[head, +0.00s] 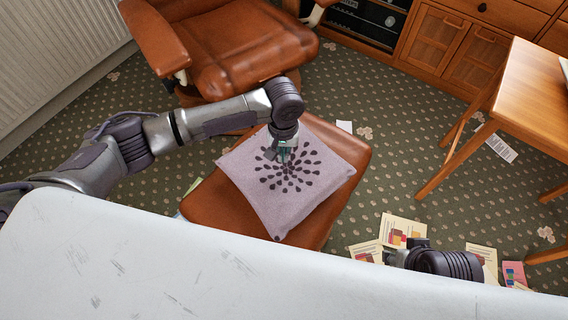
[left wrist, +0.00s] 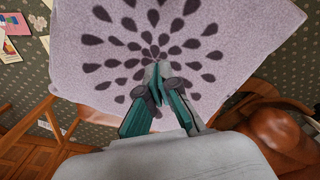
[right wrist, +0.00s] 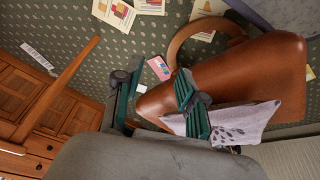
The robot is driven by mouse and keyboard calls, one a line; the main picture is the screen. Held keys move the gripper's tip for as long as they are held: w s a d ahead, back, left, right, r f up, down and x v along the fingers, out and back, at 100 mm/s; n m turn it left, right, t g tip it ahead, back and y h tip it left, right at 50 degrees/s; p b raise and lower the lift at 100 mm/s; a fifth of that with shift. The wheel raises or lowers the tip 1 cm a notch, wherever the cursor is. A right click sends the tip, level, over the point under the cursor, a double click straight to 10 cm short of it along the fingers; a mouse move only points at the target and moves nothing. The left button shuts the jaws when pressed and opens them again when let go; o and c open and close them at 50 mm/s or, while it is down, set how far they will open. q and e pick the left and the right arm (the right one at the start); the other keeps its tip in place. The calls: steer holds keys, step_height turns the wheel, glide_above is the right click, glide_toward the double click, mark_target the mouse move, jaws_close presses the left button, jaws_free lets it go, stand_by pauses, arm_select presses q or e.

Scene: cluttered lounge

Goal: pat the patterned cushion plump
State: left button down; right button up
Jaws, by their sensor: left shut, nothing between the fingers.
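The patterned cushion (head: 317,196) is pale lilac with a burst of dark drop shapes. It lies on the brown leather footstool (head: 345,145) in the head view. My left gripper (head: 284,158) points down at the middle of the pattern, shut and empty. In the left wrist view its closed fingertips (left wrist: 154,72) are over the centre of the cushion (left wrist: 210,65); whether they touch it I cannot tell. My right gripper (right wrist: 160,98) has its fingers wide apart in the right wrist view, with nothing between them. The cushion (right wrist: 245,116) and footstool (right wrist: 245,75) show beyond it.
A brown leather armchair (head: 240,60) stands behind the footstool. A wooden table (head: 530,95) is at the right, and a wooden cabinet (head: 440,40) at the back. Papers (head: 400,228) lie on the carpet at the footstool's right. A radiator (head: 50,50) is at the left.

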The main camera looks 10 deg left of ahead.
steer(key=shift+a+f, duration=0.1)
steer(key=shift+f, duration=0.55)
stand_by(0.3)
steer(key=shift+w, duration=0.3)
steer(key=shift+s+f, duration=0.1)
steer(key=shift+f, duration=0.25)
arm_select(q)
steer(key=shift+f+p, duration=0.1)
steer(key=shift+p, duration=0.25)
arm_select(e)
steer(key=shift+f, duration=0.35)
steer(key=shift+a, duration=0.1)
arm_select(q)
steer(key=shift+s, duration=0.1)
arm_select(e)
steer(key=shift+f, duration=0.35)
steer(key=shift+w, duration=0.2)
stand_by(0.3)
steer(key=shift+s+f, duration=0.1)
steer(key=shift+f, duration=0.3)
arm_select(q)
steer(key=shift+f, duration=0.1)
arm_select(e)
steer(key=shift+w, duration=0.2)
